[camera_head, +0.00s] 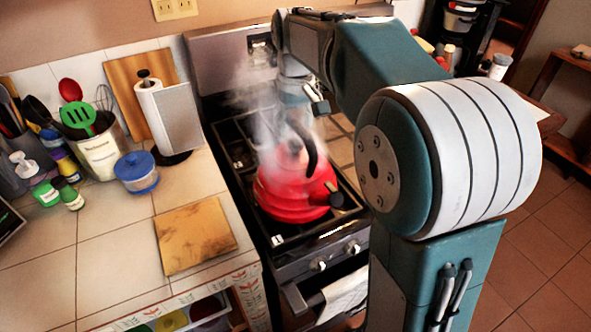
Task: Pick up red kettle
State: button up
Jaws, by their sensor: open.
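The red kettle (288,188) sits upright on the stove (237,152), right of the tiled counter. A dark curved piece, which looks like its handle, rises over its top, and a dark spout tip points right. White steam rises around it and blurs its upper part. My gripper (312,103) hangs from the end of my arm above the kettle, partly veiled by steam. Its jaws are open and hold nothing. I see a gap between it and the kettle body, but I cannot tell how far it is from the handle.
A wooden board (195,236) lies near the counter's front edge. The stove's back panel (222,66) rises behind. A towel (345,291) hangs in front.

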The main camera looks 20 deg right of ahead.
jog(key=shift+c, duration=0.3)
grip_shut()
jog(key=shift+r, duration=0.1)
jog(key=shift+r, duration=0.1)
